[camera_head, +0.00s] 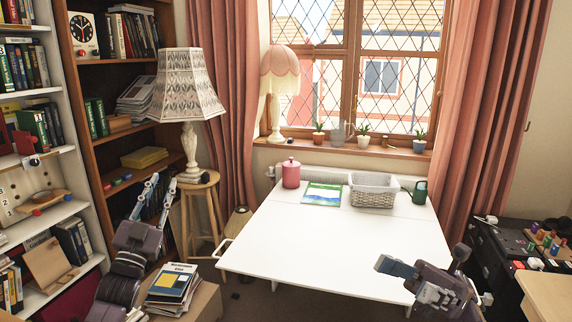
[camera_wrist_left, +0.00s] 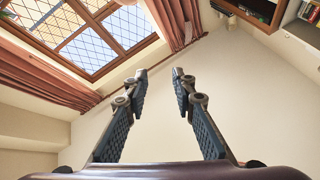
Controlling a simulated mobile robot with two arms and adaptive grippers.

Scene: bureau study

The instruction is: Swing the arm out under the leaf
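The white table leaf (camera_head: 330,245) lies level, reaching out from below the window. A thin white bar (camera_head: 223,248) sticks out at its left front edge; I cannot tell whether it is the swing arm. The space under the leaf is mostly hidden by its top. My left gripper (camera_head: 158,184) is left of the table, pointing up, apart from the leaf. In the left wrist view its two fingers (camera_wrist_left: 158,76) are spread with nothing between them. My right gripper (camera_head: 385,264) is by the right front of the leaf, seen side-on, so its opening is unclear.
A stool (camera_head: 197,210) with a lamp, and a box with books (camera_head: 172,283), crowd the left. The leaf's front is clear.

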